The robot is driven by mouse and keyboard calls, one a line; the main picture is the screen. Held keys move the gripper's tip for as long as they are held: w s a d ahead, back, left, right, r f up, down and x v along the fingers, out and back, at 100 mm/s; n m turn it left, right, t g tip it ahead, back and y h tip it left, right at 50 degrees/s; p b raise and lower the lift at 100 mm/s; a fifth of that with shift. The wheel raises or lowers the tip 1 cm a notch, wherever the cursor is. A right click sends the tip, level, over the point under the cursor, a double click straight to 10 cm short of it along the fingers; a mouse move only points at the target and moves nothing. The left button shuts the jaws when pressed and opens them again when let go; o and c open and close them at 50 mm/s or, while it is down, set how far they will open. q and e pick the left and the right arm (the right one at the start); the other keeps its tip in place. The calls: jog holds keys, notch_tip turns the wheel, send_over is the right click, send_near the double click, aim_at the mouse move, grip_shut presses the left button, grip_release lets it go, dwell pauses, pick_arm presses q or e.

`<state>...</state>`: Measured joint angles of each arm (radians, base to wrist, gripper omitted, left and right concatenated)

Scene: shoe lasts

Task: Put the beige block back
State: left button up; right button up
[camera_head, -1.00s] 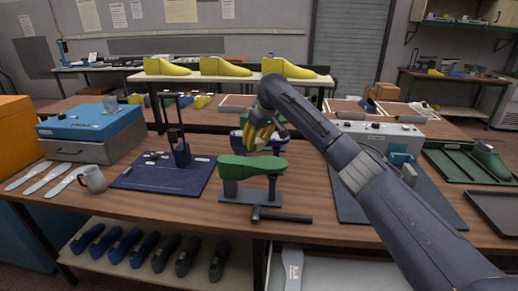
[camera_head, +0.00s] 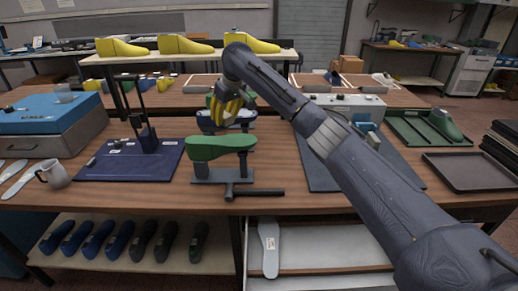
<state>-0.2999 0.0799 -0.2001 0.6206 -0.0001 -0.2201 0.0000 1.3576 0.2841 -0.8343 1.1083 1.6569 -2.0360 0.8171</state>
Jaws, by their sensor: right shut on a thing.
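My right gripper (camera_head: 233,110) hangs over the workbench, behind the green shoe last on its stand. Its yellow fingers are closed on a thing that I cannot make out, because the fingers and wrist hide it. I cannot pick out a beige block with certainty. The green shoe last (camera_head: 220,146) lies on a dark stand (camera_head: 222,175) in front of the gripper. A blue and white item (camera_head: 210,124) is partly hidden just behind the gripper. My left gripper is not in view.
A dark blue board with an upright post (camera_head: 125,168) lies left, beside a grey mug (camera_head: 54,173). A grey control box (camera_head: 340,106) stands right of the gripper. A green tray (camera_head: 410,130) and a dark tray (camera_head: 470,171) lie further right. Yellow lasts (camera_head: 184,44) stand behind.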

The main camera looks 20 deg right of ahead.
jog(key=d+f+m, duration=0.2)
jog(key=d+f, duration=0.3)
jog(key=d, duration=0.8)
jog(key=m+h, duration=0.3)
jog(key=m, duration=0.4)
send_over(289, 167)
jog(key=s, duration=0.1)
jog(key=f, duration=2)
jog(key=shift+s+a+f, duration=0.1)
jog(key=shift+a+f, duration=0.15)
jog(key=shift+a, duration=0.05)
jog(key=shift+f, duration=0.1)
jog(key=o, duration=1.1)
jog(key=shift+c, duration=0.2)
jog(key=v, duration=1.2)
jog(key=shift+a, duration=0.25)
